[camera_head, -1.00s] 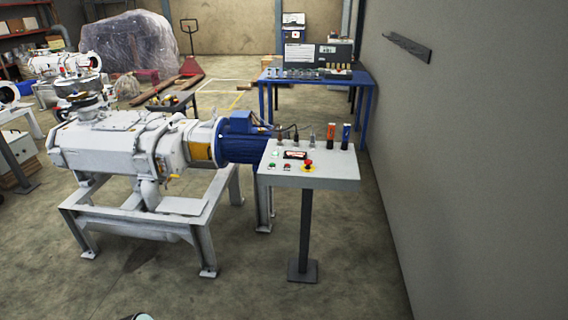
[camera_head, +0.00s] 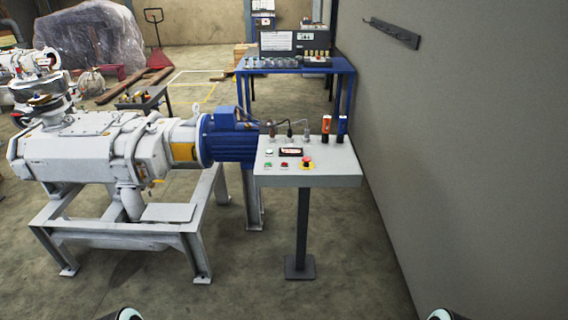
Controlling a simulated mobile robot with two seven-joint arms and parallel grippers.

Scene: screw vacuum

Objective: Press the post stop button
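The control post (camera_head: 336,174) is a light grey panel on a dark pole, right of the middle of the head view. A red mushroom button (camera_head: 306,161) with a yellow base, which looks like the stop button, sits at its front middle. Small green and red buttons and a small display (camera_head: 291,151) are to its left. Dark rounded parts of my two arms show at the bottom edge, one left of the middle and one at the right. No gripper fingers are visible, and neither arm is near the panel.
A grey screw vacuum pump (camera_head: 85,150) with a blue motor (camera_head: 230,139) stands on a frame left of the post. A blue table (camera_head: 297,69) with equipment stands behind it. A grey wall (camera_head: 470,160) bounds the right. The floor before the post is clear.

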